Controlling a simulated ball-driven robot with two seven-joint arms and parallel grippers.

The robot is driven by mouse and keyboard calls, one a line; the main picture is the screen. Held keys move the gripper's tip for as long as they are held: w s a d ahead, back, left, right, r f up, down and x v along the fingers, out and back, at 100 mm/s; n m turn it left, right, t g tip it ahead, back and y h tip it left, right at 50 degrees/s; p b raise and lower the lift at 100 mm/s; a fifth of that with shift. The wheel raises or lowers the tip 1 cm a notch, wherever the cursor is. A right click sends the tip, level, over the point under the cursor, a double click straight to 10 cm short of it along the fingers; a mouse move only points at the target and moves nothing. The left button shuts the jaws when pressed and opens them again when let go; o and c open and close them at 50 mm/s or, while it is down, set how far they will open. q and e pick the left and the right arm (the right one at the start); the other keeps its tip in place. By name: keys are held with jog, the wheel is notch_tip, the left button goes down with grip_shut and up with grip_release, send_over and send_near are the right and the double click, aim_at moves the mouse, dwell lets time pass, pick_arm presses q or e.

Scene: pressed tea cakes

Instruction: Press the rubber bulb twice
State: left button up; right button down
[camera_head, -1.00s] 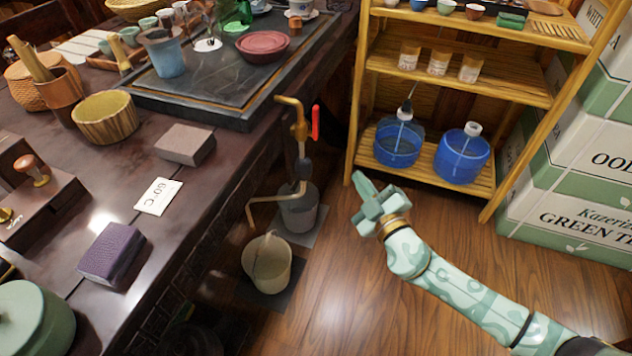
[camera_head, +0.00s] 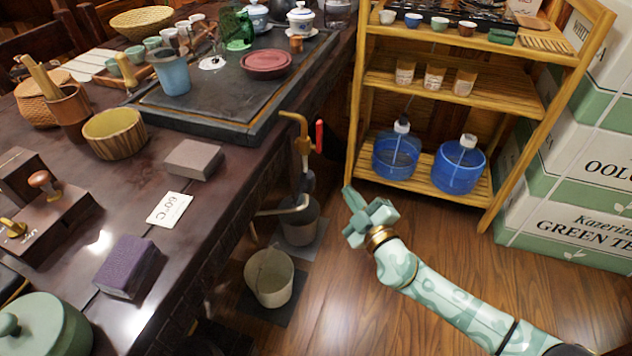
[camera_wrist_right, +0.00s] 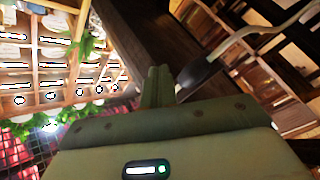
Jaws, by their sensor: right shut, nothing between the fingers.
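The rubber bulb (camera_head: 306,182) is a small dark bulb on the pipe below a brass tap with a red handle (camera_head: 319,136). It also shows as a dark bulb on a pale tube in the wrist view (camera_wrist_right: 197,73), to the right of my fingertips. My right gripper (camera_head: 350,194), pale green, is shut and empty. It is to the right of the bulb in the head view, and I see a gap between them. Its shut fingers point up in the wrist view (camera_wrist_right: 158,72). My left gripper is not in view.
A grey bucket (camera_head: 299,231) stands below the bulb, and a beige bucket (camera_head: 269,277) stands nearer. The dark table edge (camera_head: 225,215) runs along the left. A wooden shelf (camera_head: 515,98) with blue water jugs (camera_head: 460,167) stands behind. Open floor lies around my right forearm.

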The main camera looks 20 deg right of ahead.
aim_at(310, 182)
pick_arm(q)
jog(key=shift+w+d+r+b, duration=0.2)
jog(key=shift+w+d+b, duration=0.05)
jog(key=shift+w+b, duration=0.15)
pick_arm(e)
jog(key=shift+w+a, duration=0.65)
jog(key=shift+a, duration=0.35)
jog(key=shift+w+a, duration=0.65)
jog(key=shift+a, duration=0.3)
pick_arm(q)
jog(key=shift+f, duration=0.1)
pick_arm(e)
jog(key=shift+a+f, duration=0.1)
jog(key=shift+a, duration=0.05)
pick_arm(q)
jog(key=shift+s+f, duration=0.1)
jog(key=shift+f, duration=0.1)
pick_arm(e)
jog(key=shift+w+a, duration=0.2)
jog(key=shift+w, duration=0.05)
